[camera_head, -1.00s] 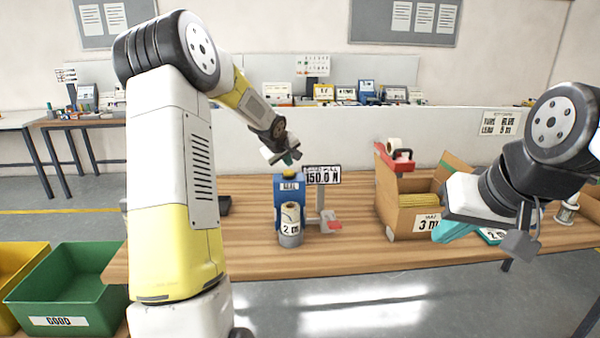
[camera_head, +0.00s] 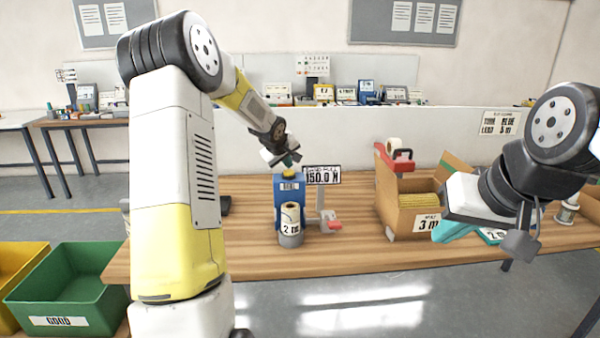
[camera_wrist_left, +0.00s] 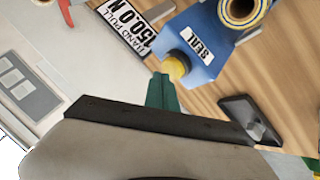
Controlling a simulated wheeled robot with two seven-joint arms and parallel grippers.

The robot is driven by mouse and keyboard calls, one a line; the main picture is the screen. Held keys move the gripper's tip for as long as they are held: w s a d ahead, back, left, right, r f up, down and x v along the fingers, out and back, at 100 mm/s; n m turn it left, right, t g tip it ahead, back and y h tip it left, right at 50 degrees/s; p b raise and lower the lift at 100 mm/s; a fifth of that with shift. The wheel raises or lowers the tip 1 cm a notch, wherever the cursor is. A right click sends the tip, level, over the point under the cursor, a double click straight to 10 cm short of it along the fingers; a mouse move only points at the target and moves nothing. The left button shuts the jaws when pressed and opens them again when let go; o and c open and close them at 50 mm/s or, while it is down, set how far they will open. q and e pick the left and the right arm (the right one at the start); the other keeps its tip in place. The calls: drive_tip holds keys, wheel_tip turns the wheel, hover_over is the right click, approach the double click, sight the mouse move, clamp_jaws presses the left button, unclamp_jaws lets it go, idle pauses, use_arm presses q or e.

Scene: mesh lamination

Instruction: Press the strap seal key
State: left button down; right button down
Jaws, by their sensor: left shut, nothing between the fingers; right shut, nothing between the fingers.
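The strap seal key is a yellow round button (camera_wrist_left: 176,66) on top of a blue device marked SEAL (camera_wrist_left: 205,40). In the head view the blue device (camera_head: 289,188) stands on the wooden table, with the yellow key (camera_head: 289,172) on its top. My left gripper (camera_head: 289,161) is shut and empty just above the key. In the left wrist view its teal fingertips (camera_wrist_left: 163,88) appear right beside the key; whether they touch it I cannot tell. My right gripper (camera_head: 447,232) is shut and empty, over the right part of the table, away from the device.
A roll marked 2 m (camera_head: 291,222) stands in front of the device. A HAND PULL 150.0 N sign (camera_head: 322,175) is beside it. A cardboard box marked 3 m (camera_head: 408,218) is to the right. A dark flat object (camera_wrist_left: 248,117) lies near the device.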

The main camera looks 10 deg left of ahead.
sight(288, 172)
use_arm(q)
drive_tip(key=shift+f, duration=0.65)
idle(0.9)
drive_tip(key=shift+r, duration=0.95)
drive_tip(key=shift+r, duration=0.1)
drive_tip(key=shift+r, duration=2.45)
